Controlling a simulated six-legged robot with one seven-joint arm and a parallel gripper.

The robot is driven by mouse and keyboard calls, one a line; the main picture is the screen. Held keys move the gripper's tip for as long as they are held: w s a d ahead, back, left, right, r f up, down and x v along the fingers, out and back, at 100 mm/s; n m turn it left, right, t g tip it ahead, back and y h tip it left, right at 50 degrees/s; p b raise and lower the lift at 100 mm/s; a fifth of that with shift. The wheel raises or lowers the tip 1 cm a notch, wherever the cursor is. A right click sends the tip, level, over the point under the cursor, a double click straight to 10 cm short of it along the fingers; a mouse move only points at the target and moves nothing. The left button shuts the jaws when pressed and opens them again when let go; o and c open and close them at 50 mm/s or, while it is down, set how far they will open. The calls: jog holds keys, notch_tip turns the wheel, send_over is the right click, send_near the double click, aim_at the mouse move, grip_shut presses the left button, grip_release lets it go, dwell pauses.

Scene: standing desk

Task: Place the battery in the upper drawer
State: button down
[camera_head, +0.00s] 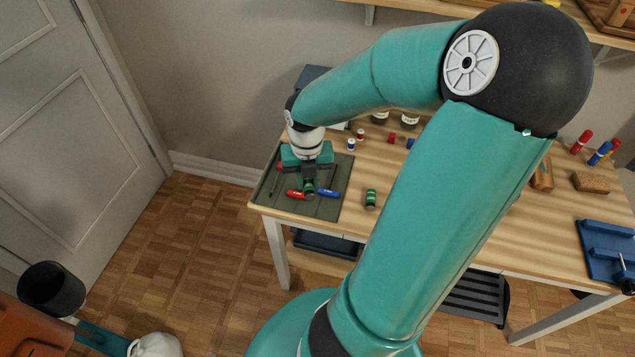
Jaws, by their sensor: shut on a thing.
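My gripper (308,179) is above the dark green mat (325,207) at the desk's left end. It is shut on a small green and dark cylinder (309,187), which looks like a battery. Its lower end is close to the mat; I cannot tell whether it touches. A similar green and dark cylinder (370,198) stands on the bare wood right of the mat. A blue-grey box (312,74) shows behind my arm at the back left, mostly hidden. I cannot make out an upper drawer.
Small bottles and jars (410,120) stand at the back. A blue clamp-like tool (607,250) lies at the right. My arm hides the desk's middle.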

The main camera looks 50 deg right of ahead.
jog(key=w+d+f, duration=0.2)
jog(key=d, duration=0.1)
jog(key=w+d+f, duration=0.2)
jog(key=d+f, duration=0.1)
jog(key=w+d+f, duration=0.3)
jog(key=shift+d, duration=0.4)
jog(key=shift+w+d+f, duration=0.35)
jog(key=shift+d+f, duration=0.2)
jog(key=shift+f, duration=0.15)
jog(key=shift+w+d+f, duration=0.1)
jog(key=shift+d+f, duration=0.05)
jog(key=shift+f, duration=0.45)
jog(key=shift+w+d+f, duration=0.1)
jog(key=shift+f, duration=0.9)
jog(key=shift+f, duration=0.25)
jog(key=c, duration=1.2)
grip_release()
jog(key=shift+c, duration=0.2)
